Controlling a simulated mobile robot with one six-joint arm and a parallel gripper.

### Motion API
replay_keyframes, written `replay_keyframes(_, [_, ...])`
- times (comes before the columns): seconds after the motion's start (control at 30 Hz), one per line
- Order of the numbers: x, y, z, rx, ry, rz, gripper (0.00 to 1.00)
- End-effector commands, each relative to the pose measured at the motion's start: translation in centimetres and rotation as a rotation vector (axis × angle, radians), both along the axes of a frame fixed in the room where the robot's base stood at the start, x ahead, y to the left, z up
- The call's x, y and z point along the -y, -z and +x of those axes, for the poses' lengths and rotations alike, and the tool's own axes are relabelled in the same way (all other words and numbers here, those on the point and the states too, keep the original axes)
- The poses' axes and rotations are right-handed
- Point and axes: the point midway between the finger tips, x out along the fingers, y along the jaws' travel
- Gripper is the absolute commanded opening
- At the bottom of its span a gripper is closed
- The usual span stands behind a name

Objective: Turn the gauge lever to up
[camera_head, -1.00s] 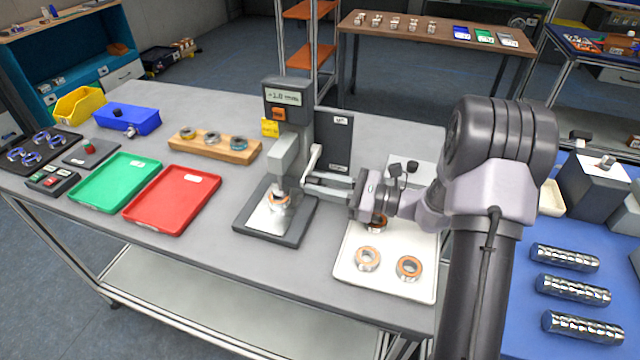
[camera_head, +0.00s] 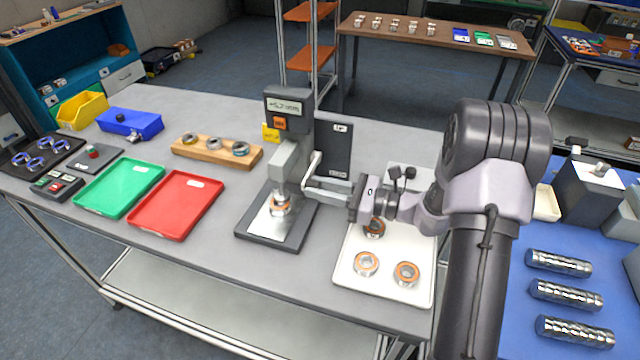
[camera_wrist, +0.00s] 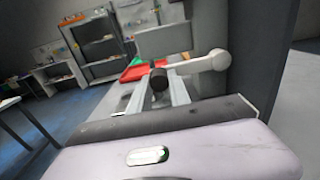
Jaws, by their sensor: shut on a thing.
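The gauge (camera_head: 290,130) stands on the table with a dark base plate and a small display that is too blurred to read. A bearing with an orange ring (camera_head: 280,205) sits on the plate under its spindle. The pale gauge lever (camera_head: 314,163) is on the gauge's right side and slants down from its pivot. In the wrist view the lever (camera_wrist: 198,64) runs from a round pivot to a dark knob (camera_wrist: 158,79) between the fingers. My gripper (camera_head: 306,188) is shut on the lever's knob end, reaching in from the right.
A white tray (camera_head: 345,285) with three orange-ringed bearings lies below my wrist. A dark upright panel (camera_head: 338,150) stands behind the lever. Red (camera_head: 178,205) and green (camera_head: 120,185) trays and a wooden block with rings (camera_head: 215,152) are to the left.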

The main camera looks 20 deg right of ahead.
Motion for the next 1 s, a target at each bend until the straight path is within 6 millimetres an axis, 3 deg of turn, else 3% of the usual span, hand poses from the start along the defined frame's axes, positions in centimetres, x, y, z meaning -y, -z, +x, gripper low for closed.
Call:
replay_keyframes(0.03, [0.0, -1.1, 0.0, -0.028, -0.001, 0.017, 0.00])
replay_keyframes(0.4, [0.2, -4.0, 0.3, -0.280, 0.000, 0.187, 0.00])
replay_keyframes(1.0, [0.9, -5.8, 1.3, -0.516, 0.000, 0.345, 0.00])
